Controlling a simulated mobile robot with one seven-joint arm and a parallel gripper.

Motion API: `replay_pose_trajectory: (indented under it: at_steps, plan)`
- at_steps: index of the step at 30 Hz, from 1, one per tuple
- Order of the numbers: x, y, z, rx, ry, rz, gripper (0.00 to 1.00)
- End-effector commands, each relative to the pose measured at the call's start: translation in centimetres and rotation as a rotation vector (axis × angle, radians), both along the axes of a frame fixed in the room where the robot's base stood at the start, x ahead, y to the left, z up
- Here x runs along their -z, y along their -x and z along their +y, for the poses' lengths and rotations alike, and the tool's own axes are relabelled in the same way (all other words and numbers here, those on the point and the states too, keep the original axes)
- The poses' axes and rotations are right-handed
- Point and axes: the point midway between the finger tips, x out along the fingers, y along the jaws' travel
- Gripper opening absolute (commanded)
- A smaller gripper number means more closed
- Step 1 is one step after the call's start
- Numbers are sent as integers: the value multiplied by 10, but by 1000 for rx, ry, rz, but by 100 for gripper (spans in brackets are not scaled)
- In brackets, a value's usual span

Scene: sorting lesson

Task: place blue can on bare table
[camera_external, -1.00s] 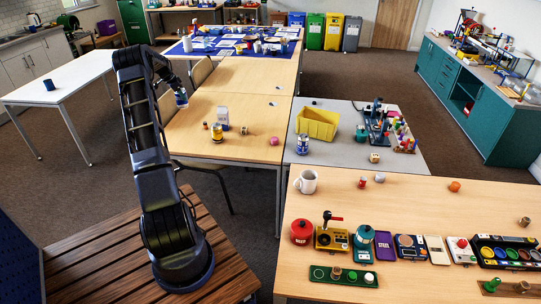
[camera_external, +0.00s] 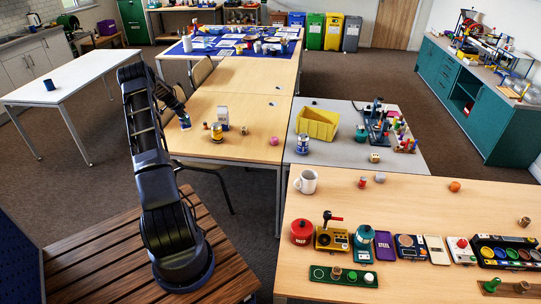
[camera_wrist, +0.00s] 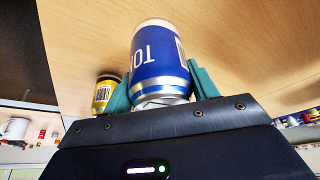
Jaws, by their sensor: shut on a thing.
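A blue can (camera_external: 185,124) with white lettering and a silver end is between the fingers of my gripper (camera_external: 183,118), at the left edge of the wooden table (camera_external: 238,104). In the wrist view the blue can (camera_wrist: 158,62) fills the middle, with a teal finger on each side, so my gripper (camera_wrist: 160,92) is shut on it. Wooden tabletop shows behind it. I cannot tell whether the can touches the table.
The wooden table's far half is mostly clear.

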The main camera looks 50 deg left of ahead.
Motion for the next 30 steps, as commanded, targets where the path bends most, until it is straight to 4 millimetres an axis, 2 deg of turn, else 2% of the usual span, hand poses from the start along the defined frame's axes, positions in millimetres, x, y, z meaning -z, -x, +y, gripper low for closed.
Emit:
replay_pose_trajectory:
  at_steps: [5,12,24,25,27,30]
  plan:
    - [13,0,0,0,1,0,37]
    - [42,0,0,0,0,0,37]
    - [46,0,0,0,1,0,37]
    - [46,0,0,0,0,0,64]
    - [46,0,0,0,0,0,78]
    - [45,0,0,0,0,0,80]
